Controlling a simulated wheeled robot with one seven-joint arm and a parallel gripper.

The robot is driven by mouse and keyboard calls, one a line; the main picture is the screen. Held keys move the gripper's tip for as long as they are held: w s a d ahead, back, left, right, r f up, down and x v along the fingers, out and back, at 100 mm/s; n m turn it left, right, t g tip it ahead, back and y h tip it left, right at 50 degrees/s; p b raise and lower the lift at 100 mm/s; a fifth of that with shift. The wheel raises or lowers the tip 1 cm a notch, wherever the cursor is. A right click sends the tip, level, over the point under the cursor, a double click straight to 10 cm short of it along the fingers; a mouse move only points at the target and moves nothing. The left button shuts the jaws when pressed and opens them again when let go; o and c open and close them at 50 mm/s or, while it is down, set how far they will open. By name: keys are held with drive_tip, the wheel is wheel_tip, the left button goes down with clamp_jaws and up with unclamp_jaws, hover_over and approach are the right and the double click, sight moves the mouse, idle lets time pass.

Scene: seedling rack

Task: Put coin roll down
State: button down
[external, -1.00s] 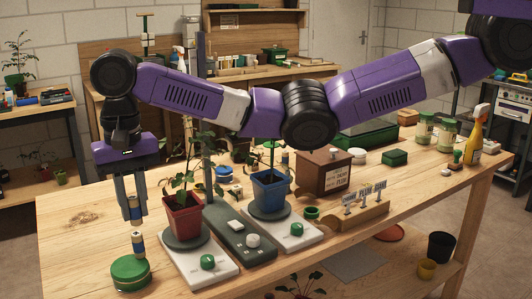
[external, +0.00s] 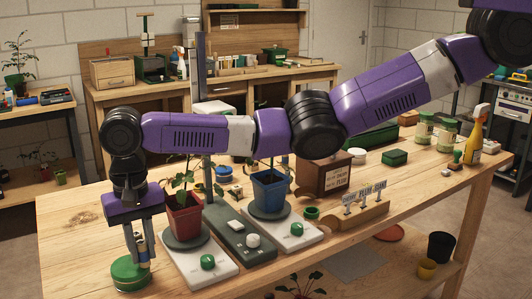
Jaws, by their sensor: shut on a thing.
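The roll is right at the top of a round green tin (external: 130,275) near the table's front left. Whether its lower end touches the lid cannot be told.
A red pot with a plant (external: 184,216) stands on a white-based scale close to the right of my gripper. A blue pot (external: 270,190) stands on a second scale farther right. The wooden table (external: 75,215) is clear to the left.

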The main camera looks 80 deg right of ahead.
sight(140, 242)
drive_tip(key=shift+f, duration=0.2)
drive_tip(key=c, duration=1.3)
unclamp_jaws()
drive_tip(key=shift+o, duration=0.2)
drive_tip(key=shift+r, duration=0.1)
wheel_tip(140, 242, up, 12)
drive_tip(key=shift+r, duration=0.1)
